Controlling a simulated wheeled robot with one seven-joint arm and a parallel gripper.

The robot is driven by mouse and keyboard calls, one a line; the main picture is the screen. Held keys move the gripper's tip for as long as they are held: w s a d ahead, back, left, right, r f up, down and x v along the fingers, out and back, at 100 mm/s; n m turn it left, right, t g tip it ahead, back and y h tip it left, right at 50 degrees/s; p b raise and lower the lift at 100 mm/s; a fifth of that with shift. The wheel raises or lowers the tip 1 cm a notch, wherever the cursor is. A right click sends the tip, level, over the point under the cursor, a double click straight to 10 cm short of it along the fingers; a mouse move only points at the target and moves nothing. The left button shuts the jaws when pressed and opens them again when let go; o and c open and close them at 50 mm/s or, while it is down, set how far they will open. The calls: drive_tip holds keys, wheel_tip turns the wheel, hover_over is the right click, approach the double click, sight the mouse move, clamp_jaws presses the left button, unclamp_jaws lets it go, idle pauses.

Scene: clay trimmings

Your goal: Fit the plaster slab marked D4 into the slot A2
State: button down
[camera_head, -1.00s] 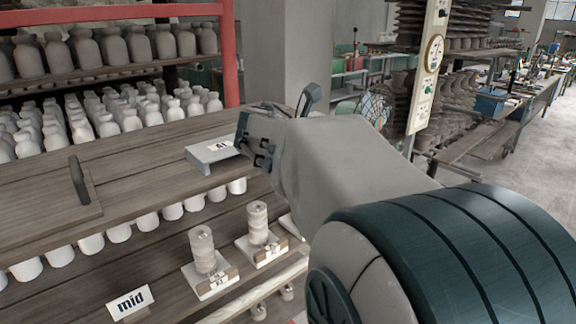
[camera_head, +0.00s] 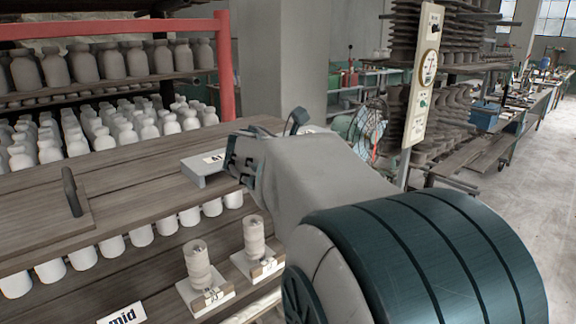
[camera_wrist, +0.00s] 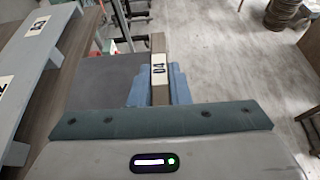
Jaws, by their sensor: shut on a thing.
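The plaster slab marked D4 (camera_wrist: 160,88) is a narrow tan piece with a white label, upright between the blue fingers of my gripper (camera_wrist: 159,86) in the wrist view. My gripper is shut on it. In the head view my gripper (camera_head: 238,160) is above the wooden shelf, beside a grey slotted piece (camera_head: 198,177) with a white label, and the slab is hidden there. In the wrist view, grey pieces with white labels (camera_wrist: 38,25) lie to the left, apart from the slab. Their lettering is partly cut off or blurred, so I cannot tell which is A2.
A wooden board with a dark handle (camera_head: 72,192) lies on the shelf at left. Two pale stacked cylinders (camera_head: 198,265) stand on labelled bases on the lower shelf, near a "mid" sign (camera_head: 122,314). A red post (camera_head: 226,70) stands behind.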

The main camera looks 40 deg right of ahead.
drive_tip(key=shift+w+a+p, duration=0.15)
drive_tip(key=shift+w+p, duration=0.4)
drive_tip(key=shift+w, duration=1.4)
drive_tip(key=shift+r+p, duration=0.1)
drive_tip(key=shift+p, duration=0.45)
drive_tip(key=shift+w+a+p, duration=0.2)
drive_tip(key=shift+w+p, duration=1.15)
drive_tip(key=shift+w, duration=1.4)
drive_tip(key=shift+w+a+p, duration=0.2)
drive_tip(key=shift+w+p, duration=1.15)
drive_tip(key=shift+w, duration=1.4)
drive_tip(key=c, duration=1.3)
unclamp_jaws()
drive_tip(key=shift+a, duration=0.1)
